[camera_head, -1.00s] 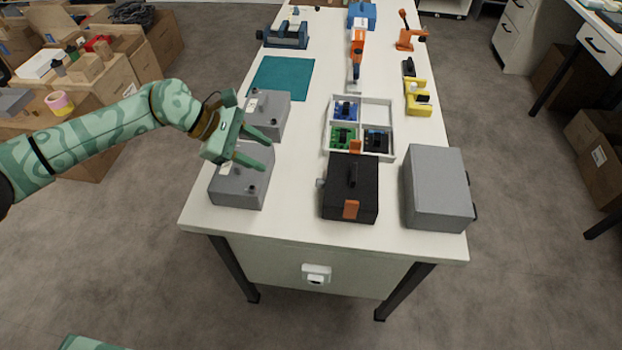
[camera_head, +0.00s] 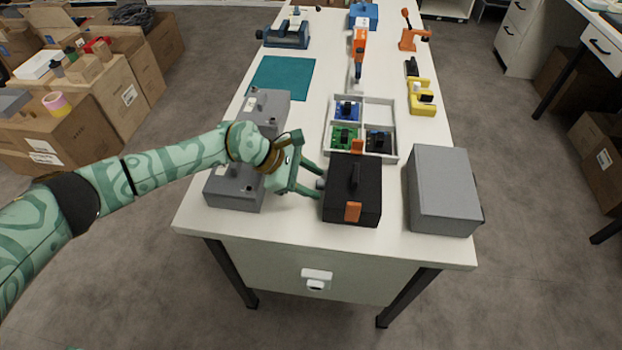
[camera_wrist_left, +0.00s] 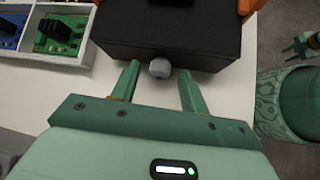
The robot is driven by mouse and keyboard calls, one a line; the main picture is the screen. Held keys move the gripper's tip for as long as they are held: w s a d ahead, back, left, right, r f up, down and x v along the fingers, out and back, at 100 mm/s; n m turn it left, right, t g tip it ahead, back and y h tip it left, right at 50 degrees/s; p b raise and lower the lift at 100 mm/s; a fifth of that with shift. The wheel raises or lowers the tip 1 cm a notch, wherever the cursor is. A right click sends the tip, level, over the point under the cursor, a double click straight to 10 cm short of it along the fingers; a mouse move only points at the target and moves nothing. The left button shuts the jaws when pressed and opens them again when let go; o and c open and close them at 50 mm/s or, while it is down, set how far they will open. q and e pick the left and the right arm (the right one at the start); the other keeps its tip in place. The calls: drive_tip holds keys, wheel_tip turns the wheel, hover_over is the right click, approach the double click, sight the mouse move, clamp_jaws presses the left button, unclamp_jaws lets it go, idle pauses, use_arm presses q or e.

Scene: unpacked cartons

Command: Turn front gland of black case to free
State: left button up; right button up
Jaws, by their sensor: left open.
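The black case (camera_head: 340,201) stands near the front of the white table, with a handle on top and orange latches at its front and back. A small round grey gland (camera_wrist_left: 160,68) sticks out of its left side. My left gripper (camera_head: 316,181) is at that side, open, pointing at the case. In the left wrist view its two fingertips (camera_wrist_left: 159,73) lie on either side of the gland, with a gap showing on each side. No other gland shows. In the left wrist view, green arm parts (camera_wrist_left: 285,100) show at the right, with a small gripper-like end (camera_wrist_left: 305,46).
A grey box (camera_head: 442,190) stands close right of the black case. A white divided tray (camera_head: 378,101) with circuit boards is behind it. Two grey cases (camera_head: 235,190) stand at the left, beneath and beside my left forearm. Table in front of the black case is clear.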

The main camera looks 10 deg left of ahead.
use_arm(q)
clamp_jaws()
use_arm(e)
drive_tip(key=shift+d, duration=0.3)
drive_tip(key=shift+f, duration=0.15)
